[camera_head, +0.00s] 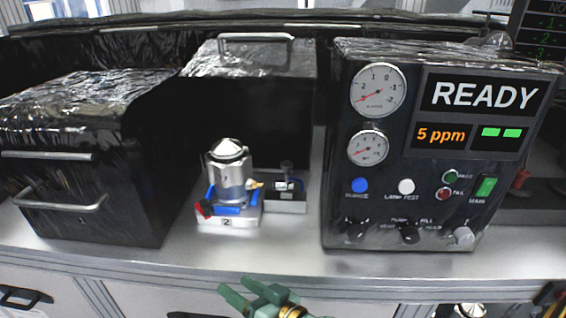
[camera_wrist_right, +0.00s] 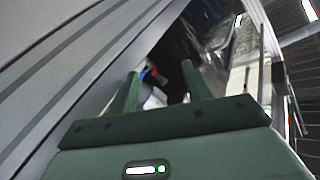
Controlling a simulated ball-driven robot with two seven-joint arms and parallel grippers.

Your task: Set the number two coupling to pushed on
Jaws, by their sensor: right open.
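The number two unit stands on the bench in the head view: a silver cylindrical housing (camera_head: 229,172) with a cone top, upright in a blue holder on a white base (camera_head: 227,219) marked 2. A red part (camera_head: 204,209) sits at the holder's left front corner; whether it is the coupling, or pushed on, I cannot tell. My right gripper (camera_head: 236,287) is open, its green fingers apart, in front of and below the bench edge, clear of the unit. In the right wrist view the open fingers (camera_wrist_right: 160,70) have small red and blue parts far beyond them. My left gripper is not in view.
A black control panel (camera_head: 432,200) with gauges and a READY display stands to the right. A black drawer box (camera_head: 90,165) stands to the left. A small grey block (camera_head: 286,198) sits beside the unit. The bench top (camera_head: 270,248) in front is clear.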

